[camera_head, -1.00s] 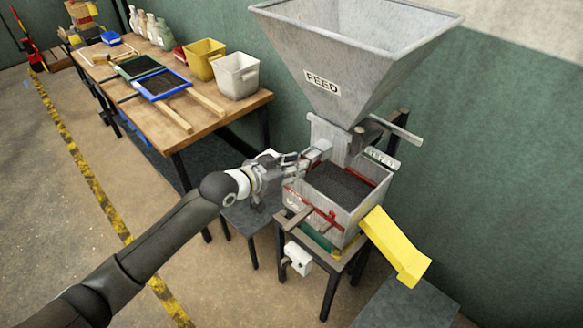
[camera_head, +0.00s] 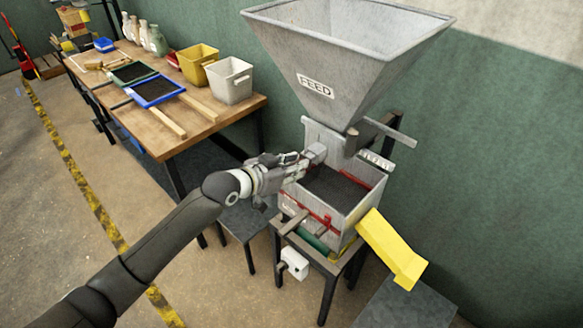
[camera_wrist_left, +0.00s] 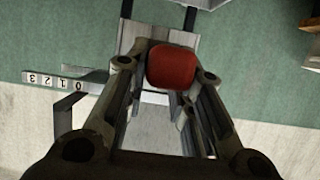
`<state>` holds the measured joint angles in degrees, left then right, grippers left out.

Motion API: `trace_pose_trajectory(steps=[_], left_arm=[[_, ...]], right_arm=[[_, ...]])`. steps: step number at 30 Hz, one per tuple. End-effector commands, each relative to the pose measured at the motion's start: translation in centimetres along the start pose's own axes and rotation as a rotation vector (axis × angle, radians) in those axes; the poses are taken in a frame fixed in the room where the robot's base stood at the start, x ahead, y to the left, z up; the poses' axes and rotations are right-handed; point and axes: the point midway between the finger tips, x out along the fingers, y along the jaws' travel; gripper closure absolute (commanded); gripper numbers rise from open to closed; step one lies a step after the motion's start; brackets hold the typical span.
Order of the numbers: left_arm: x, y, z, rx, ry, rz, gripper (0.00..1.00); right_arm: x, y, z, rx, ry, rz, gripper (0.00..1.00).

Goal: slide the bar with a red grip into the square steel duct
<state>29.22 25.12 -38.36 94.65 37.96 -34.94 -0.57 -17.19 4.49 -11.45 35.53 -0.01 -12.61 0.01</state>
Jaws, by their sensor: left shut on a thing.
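My left gripper (camera_head: 306,162) reaches in from the left to just below the big feed hopper. In the left wrist view its fingers (camera_wrist_left: 168,85) are closed around a red grip (camera_wrist_left: 171,67), seen end-on. The rest of the bar is hidden behind the grip. In the head view the gripper covers the grip. The square steel duct (camera_head: 322,133) is the grey metal neck below the hopper, beside the fingertips. I cannot tell whether the bar's end is inside it. My right gripper is out of view.
The FEED hopper (camera_head: 345,50) hangs above the duct. A steel box (camera_head: 352,204) of dark grain, with a yellow chute (camera_head: 391,250), stands below. A numbered scale (camera_wrist_left: 52,82) is at left in the wrist view. A wooden table (camera_head: 146,127) stands left.

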Motion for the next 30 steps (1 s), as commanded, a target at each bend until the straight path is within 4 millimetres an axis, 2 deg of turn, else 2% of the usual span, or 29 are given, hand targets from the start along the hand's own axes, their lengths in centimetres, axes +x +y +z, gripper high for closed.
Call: trace_pose_trajectory(steps=[30], left_arm=[[1.06, 0.04, -0.70, 0.001, 0.005, 0.000, 1.00]], right_arm=[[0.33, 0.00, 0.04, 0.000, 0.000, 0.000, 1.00]])
